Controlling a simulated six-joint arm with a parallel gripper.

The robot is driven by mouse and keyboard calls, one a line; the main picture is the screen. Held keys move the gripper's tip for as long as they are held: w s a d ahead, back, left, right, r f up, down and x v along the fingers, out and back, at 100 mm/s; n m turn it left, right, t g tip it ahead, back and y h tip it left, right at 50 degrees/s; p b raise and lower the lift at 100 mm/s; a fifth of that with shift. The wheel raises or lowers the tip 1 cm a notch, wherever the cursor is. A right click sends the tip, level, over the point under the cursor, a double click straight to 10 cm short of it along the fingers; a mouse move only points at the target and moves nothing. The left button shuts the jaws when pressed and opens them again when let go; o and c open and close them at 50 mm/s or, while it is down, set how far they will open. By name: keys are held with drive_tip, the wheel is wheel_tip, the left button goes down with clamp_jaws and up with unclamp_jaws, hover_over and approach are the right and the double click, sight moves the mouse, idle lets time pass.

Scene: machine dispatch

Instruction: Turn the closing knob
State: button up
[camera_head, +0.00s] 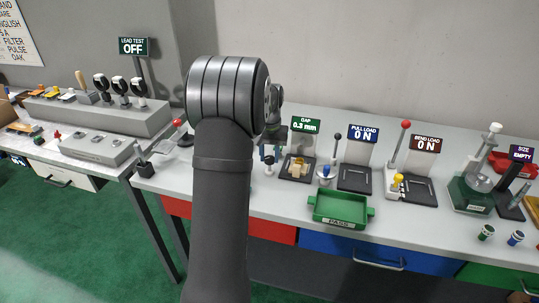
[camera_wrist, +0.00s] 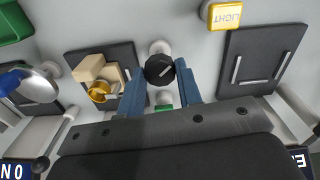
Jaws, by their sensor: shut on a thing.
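The closing knob (camera_wrist: 160,69) is a round black knob with a light line across its face, on a pale mount, in the wrist view. It also shows small in the head view (camera_head: 269,168), beside the pad under the GAP display. My gripper (camera_wrist: 161,77) has its two blue fingers on either side of the knob, shut on it. The finger contact is partly hidden by the fingers. In the head view my gripper (camera_head: 268,154) is small and largely hidden behind my arm. The GAP display (camera_head: 305,125) reads about 0.2 mm.
Beside the knob, a dark pad (camera_wrist: 112,57) holds beige blocks (camera_wrist: 97,70) and a yellow ring (camera_wrist: 99,92). A yellow LIGHT block (camera_wrist: 226,14) and another dark pad (camera_wrist: 261,55) lie right. A green PASS tray (camera_head: 341,207) stands at the table front.

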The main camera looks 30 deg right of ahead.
sight(270, 158)
drive_tip(key=m, duration=0.4)
drive_tip(key=shift+m, duration=1.9)
drive_tip(key=o, duration=1)
wheel_tip(270, 158, up, 18)
drive_tip(key=shift+f, duration=0.25)
drive_tip(key=shift+f, duration=0.15)
